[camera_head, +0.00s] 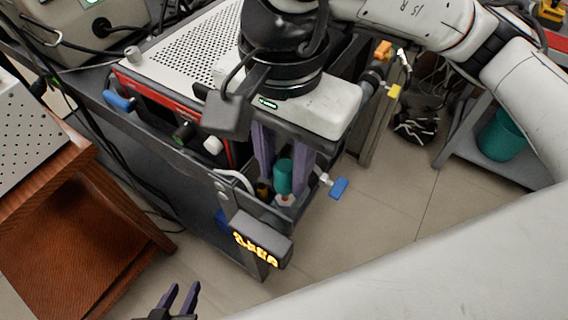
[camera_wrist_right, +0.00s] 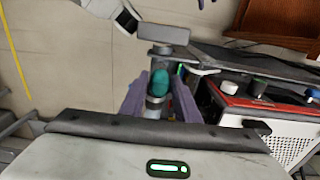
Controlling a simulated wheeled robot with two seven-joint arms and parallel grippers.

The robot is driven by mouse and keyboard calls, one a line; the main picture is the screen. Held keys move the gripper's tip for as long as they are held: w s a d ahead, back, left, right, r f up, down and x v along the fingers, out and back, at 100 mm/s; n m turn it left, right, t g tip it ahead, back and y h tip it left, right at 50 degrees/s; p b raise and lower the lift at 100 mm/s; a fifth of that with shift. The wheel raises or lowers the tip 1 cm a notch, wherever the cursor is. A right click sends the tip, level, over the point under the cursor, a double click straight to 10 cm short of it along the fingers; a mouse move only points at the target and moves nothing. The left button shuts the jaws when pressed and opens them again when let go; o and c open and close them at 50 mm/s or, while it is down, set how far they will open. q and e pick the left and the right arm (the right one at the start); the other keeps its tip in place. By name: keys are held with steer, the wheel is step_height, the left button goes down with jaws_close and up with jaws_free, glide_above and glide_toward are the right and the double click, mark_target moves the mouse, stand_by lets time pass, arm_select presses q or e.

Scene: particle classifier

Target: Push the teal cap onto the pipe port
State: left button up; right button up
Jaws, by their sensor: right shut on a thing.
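The teal cap (camera_head: 284,178) is upright between the two purple fingers of my right gripper (camera_head: 283,182), which is shut on it. In the right wrist view the cap (camera_wrist_right: 159,82) also sits between the fingers (camera_wrist_right: 160,98). The pipe port (camera_head: 285,201) shows as a pale fitting just below the cap, at the front corner of the machine. Whether the cap touches it or sits over it I cannot tell. My left gripper (camera_head: 180,292) is at the bottom of the head view, open and empty, away from the cap.
A dark box with lit orange digits (camera_head: 256,244) stands just in front of the port. A blue-handled valve (camera_head: 338,188) is to its right. The red-edged machine with a perforated top (camera_head: 190,48) lies behind. A wooden stand (camera_head: 85,240) is at left; open floor (camera_head: 375,215) is at right.

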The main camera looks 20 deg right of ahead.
mark_target(284, 183)
steer(key=shift+b, duration=0.35)
stand_by(0.7)
steer(key=shift+f+b, duration=1.4)
steer(key=shift+b, duration=0.3)
steer(key=shift+f+b, duration=0.45)
steer(key=shift+b, duration=0.05)
steer(key=o, duration=1.1)
steer(key=shift+r, duration=0.1)
step_height(284, 183, up, 10)
steer(key=shift+r+p, duration=0.15)
steer(key=shift+p, duration=0.9)
